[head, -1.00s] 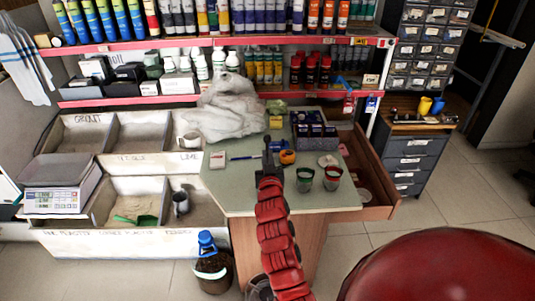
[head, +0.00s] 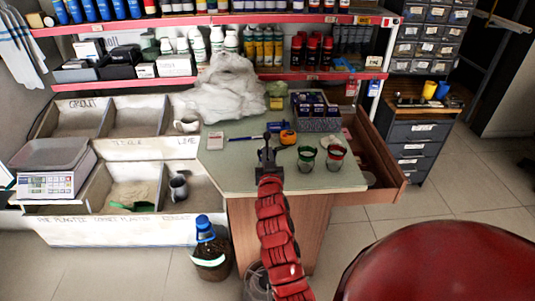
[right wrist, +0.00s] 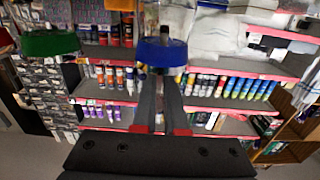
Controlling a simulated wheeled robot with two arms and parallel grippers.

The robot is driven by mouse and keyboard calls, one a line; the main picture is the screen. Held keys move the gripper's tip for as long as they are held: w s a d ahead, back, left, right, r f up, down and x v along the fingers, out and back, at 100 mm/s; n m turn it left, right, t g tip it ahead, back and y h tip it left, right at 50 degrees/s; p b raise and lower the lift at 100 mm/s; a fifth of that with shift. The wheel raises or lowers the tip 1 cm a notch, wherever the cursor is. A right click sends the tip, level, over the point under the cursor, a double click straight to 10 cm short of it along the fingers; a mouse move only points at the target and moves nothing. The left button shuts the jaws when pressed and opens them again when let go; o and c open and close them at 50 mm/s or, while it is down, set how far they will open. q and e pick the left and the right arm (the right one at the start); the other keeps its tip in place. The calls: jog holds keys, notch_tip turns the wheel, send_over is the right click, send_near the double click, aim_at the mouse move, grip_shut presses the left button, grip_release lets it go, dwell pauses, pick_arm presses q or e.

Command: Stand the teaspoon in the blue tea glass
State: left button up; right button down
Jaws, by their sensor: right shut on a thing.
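My right gripper (head: 267,150) reaches in over the counter, left of a green-rimmed glass (head: 306,152) and a red-rimmed glass (head: 336,153). The right wrist view is upside down. There my right gripper (right wrist: 157,95) is almost closed, its fingers lined up with the blue-rimmed tea glass (right wrist: 162,52). They overlap its rim in the picture; I cannot tell whether they touch it. The jaws are shut on a thin thing, taken as the teaspoon, mostly hidden between the fingers. The green-rimmed glass also shows in the right wrist view (right wrist: 48,43). My left gripper is out of view.
Behind on the counter (head: 232,172) are an orange tape roll (head: 287,137), a blue pen (head: 243,138) and a patterned box (head: 317,116). A white bag (head: 222,90) stands at the back left. An open drawer (head: 385,188) juts out at right. The front left of the counter is clear.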

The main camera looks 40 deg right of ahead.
jog(key=c, duration=0.9)
grip_release()
jog(key=p+v, duration=0.1)
jog(key=v, duration=1.6)
jog(key=shift+s+f, duration=0.15)
jog(key=shift+s, duration=0.1)
jog(key=shift+a, duration=0.15)
